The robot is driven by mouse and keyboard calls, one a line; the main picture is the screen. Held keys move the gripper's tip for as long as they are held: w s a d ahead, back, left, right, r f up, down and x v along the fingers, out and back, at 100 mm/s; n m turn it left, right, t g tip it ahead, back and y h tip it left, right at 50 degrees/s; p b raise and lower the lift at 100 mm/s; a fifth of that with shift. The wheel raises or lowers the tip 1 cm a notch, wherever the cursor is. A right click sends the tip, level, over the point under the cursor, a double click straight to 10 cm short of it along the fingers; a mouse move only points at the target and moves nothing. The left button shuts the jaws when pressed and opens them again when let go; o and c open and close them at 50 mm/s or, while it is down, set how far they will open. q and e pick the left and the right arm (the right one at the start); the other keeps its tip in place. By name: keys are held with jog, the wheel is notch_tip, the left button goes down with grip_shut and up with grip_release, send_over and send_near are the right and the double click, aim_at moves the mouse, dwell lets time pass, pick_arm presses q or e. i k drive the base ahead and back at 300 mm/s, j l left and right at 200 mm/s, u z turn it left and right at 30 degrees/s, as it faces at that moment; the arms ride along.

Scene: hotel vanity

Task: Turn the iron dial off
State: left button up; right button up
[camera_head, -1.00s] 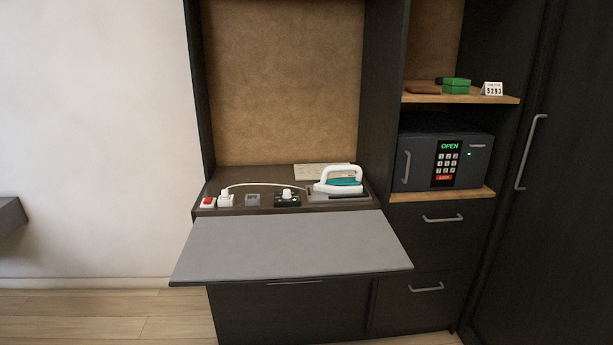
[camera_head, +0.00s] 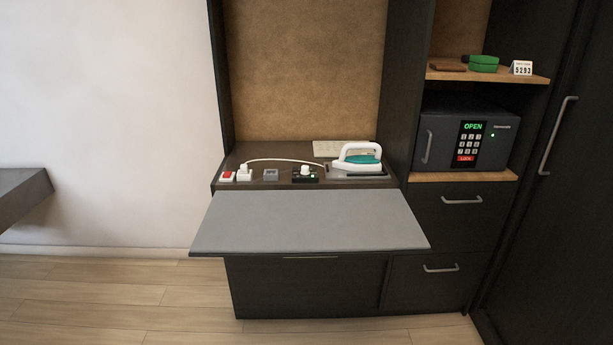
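The iron dial is a small white knob (camera_head: 305,169) on a black base (camera_head: 306,178), on the dark shelf above the grey board. Its exact setting is too small to read. The iron (camera_head: 357,157), white with a teal body, rests to the right of the dial. A white cord (camera_head: 285,160) runs from the iron's side of the shelf to a white plug (camera_head: 244,173) at the left. Neither of my grippers is in view.
A grey ironing board (camera_head: 310,222) juts out in front of the shelf. A red switch (camera_head: 228,176) and a grey block (camera_head: 271,175) stand left of the dial. A safe (camera_head: 440,145) reading OPEN is at right. The floor (camera_head: 120,300) at left is clear; a dark ledge (camera_head: 22,195) juts in.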

aim_at(305, 167)
jog(key=i+l+u, duration=0.7)
jog(key=i, duration=0.2)
